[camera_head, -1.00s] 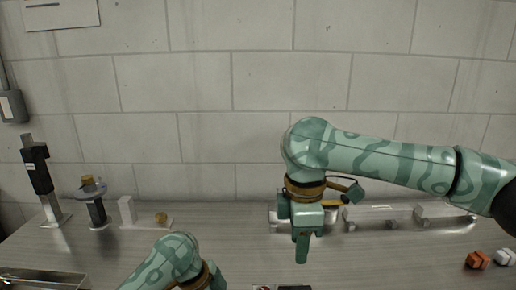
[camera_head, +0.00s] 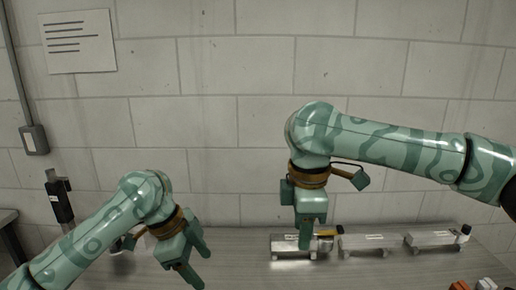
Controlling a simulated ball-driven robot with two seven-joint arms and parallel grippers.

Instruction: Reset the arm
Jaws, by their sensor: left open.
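My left gripper (camera_head: 201,268) is at the end of the green patterned arm coming in from the left. Its two fingers are spread apart, with nothing between them, above the table. My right gripper (camera_head: 306,243) hangs pointing down from the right arm. Its fingers line up in this view, so the gap between them is hidden. It shows in front of a metal trailer (camera_head: 283,246), and I cannot tell whether it touches it.
Two more aluminium trailers (camera_head: 367,243) (camera_head: 432,239) stand in a row to the right. Orange (camera_head: 459,286) and white (camera_head: 486,285) blocks lie at the lower right. A black stand (camera_head: 60,200) is at the left, partly hidden by my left arm.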

